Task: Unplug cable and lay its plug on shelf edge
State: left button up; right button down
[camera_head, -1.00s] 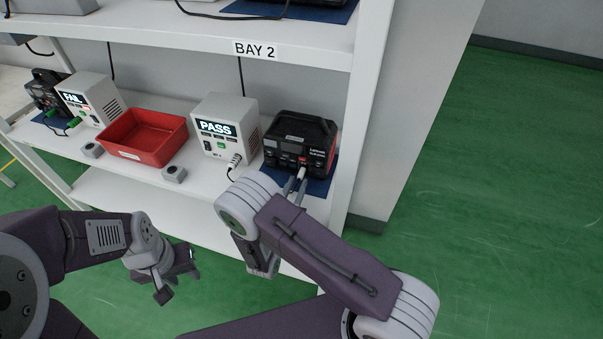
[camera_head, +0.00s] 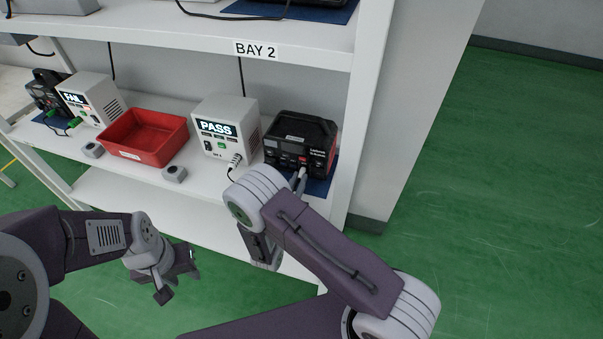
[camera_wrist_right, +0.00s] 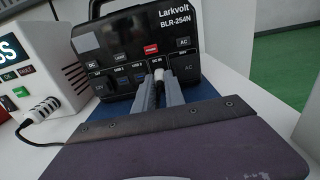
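A black Larkvolt power station (camera_head: 300,140) stands on a blue mat (camera_head: 318,188) at the right end of the shelf (camera_head: 205,182). A white cable plug (camera_wrist_right: 159,76) sits at the middle of its lower port row. My right gripper (camera_wrist_right: 159,80) has its two grey fingers on either side of the plug and appears closed on it; in the head view its fingertips (camera_head: 299,180) are at the station's front, partly hidden by my wrist. My left gripper (camera_head: 178,278) hangs empty, low in front of the shelf, with its fingers apart.
A white tester reading PASS (camera_head: 224,130) stands left of the station, with a cable connector (camera_head: 235,160) at its front. A white upright (camera_head: 358,120) bounds the right side.

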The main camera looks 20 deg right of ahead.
dwell(0.5)
jog(key=shift+v, duration=2.05)
jog(key=shift+a, duration=0.1)
jog(key=shift+p+v, duration=0.4)
jog(key=shift+v, duration=2.05)
jog(key=shift+f+b, duration=1.3)
jog(key=shift+f, duration=0.5)
jog(key=c, duration=1.3)
grip_release()
jog(key=shift+c, duration=0.2)
